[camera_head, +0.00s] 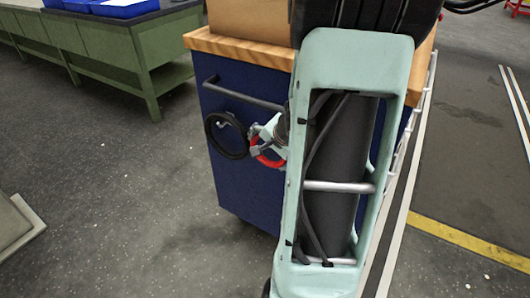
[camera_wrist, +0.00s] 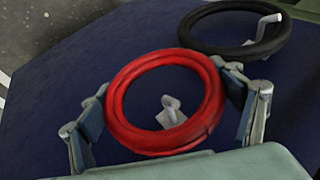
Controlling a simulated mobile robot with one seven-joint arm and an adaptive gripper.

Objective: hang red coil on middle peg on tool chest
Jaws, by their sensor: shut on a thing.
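The red coil (camera_head: 268,161) is beside the blue side of the tool chest (camera_head: 240,190) in the head view. In the wrist view my gripper (camera_wrist: 162,86) is shut on the red coil (camera_wrist: 117,108), with a finger on either side of it. A metal peg (camera_wrist: 172,108) shows inside the coil's opening. I cannot tell whether the coil is around the peg or still in front of it. In the head view my gripper (camera_head: 264,138) is partly hidden behind my arm.
A black coil (camera_wrist: 190,35) hangs on another peg (camera_wrist: 265,25) close by; it also shows left of the red coil in the head view (camera_head: 209,134). A dark handle bar (camera_head: 240,94) runs above. A green bench (camera_head: 150,55) stands at the back left.

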